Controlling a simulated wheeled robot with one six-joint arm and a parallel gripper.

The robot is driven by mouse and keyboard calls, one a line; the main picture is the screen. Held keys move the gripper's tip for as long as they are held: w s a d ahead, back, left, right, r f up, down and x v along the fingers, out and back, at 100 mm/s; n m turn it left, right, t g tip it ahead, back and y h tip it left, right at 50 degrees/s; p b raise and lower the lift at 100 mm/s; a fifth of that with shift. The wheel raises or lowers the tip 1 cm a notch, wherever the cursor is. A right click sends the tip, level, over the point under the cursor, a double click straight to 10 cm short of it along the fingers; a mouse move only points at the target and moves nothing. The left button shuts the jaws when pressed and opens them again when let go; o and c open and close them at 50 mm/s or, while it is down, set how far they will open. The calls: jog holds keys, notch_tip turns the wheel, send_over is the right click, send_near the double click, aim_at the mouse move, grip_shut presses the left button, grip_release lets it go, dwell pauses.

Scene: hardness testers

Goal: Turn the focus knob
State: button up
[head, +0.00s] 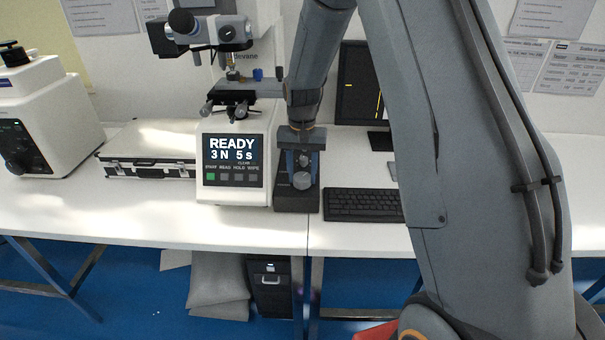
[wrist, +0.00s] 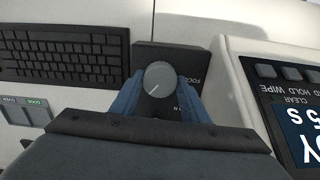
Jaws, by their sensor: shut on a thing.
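The focus knob (wrist: 159,79) is a round grey knob with a pale pointer line, on a dark box (wrist: 199,62) lettered "FOCUS", partly hidden by my gripper. In the wrist view the pointer slants to the lower left. My gripper (wrist: 157,92) has blue fingers on both sides of the knob and is shut on it. In the head view my gripper (head: 302,165) points down over the dark box (head: 297,200), just right of the hardness tester (head: 233,165). The knob (head: 302,181) shows there as a small grey disc between the fingers.
The tester's panel reads "READY 3 N 5 s" and stands close beside my gripper. A keyboard (head: 362,205) lies to the right, with a monitor (head: 362,95) behind. A silver case (head: 150,150) and another cream machine (head: 48,115) stand at left. The front table strip is clear.

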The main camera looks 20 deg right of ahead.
aim_at(302, 177)
jog(key=shift+m, duration=0.7)
jog(key=o, duration=1.1)
jog(key=shift+c, duration=0.2)
jog(key=shift+r+b, duration=1.05)
jog(key=shift+r, duration=2.9)
